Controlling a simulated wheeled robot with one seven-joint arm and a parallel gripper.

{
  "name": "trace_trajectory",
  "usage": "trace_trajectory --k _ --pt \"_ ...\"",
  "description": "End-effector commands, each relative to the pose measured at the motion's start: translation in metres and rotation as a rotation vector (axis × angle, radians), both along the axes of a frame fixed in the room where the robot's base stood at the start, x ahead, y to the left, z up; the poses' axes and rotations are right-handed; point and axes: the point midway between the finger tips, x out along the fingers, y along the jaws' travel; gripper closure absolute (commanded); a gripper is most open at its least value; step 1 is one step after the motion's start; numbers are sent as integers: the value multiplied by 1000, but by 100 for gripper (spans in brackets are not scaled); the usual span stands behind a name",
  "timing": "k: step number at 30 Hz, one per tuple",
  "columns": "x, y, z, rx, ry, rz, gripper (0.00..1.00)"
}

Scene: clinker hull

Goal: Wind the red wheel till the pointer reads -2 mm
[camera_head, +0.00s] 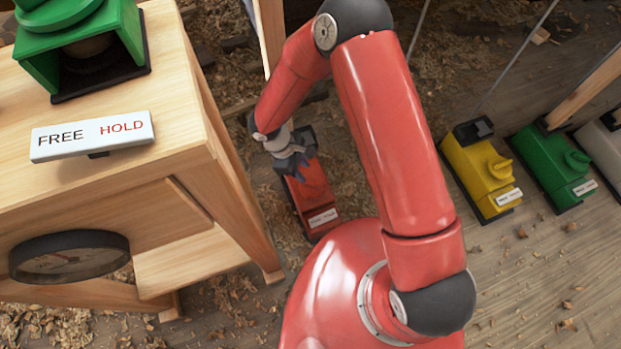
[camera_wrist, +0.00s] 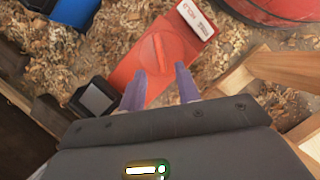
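The red winch box (camera_head: 314,198) stands on the floor beside the bench leg, with a FREE/HOLD plate. In the wrist view its red wheel (camera_wrist: 153,54), a disc with a raised bar across it, sits on the red box (camera_wrist: 122,76). My gripper (camera_head: 293,164) is over this box, pointing down. In the wrist view the two purple fingers of my gripper (camera_wrist: 160,72) are apart, one to each side of the bar's near end; I cannot tell whether they touch it. A round dial (camera_head: 68,256) hangs under the bench top, seen obliquely; its pointer reading is not legible.
A wooden bench (camera_head: 190,110) fills the left, with a green box (camera_head: 85,55) and a FREE/HOLD sign (camera_head: 92,136) on it. Yellow (camera_head: 480,170) and green (camera_head: 553,165) boxes stand on the floor at right. A blue thing (camera_wrist: 75,12) shows in the wrist view.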

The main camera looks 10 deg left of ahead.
Motion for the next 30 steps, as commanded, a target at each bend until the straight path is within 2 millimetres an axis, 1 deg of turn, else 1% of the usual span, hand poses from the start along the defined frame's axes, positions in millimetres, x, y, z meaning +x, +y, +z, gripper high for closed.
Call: trace_trajectory --k 1,6,9,12,16,23,30 --pt "-1 -4 -8 -2 2 -2 67" --pt "-1 -15 -35 -2 3 -2 67" --pt "-1 -21 -47 -1 2 -3 67" --pt "-1 -24 -56 -1 1 -3 67" --pt "-1 -26 -60 0 1 -3 67" --pt "-1 -26 -61 0 0 -3 67" --pt "-1 -26 -60 0 0 -3 99"
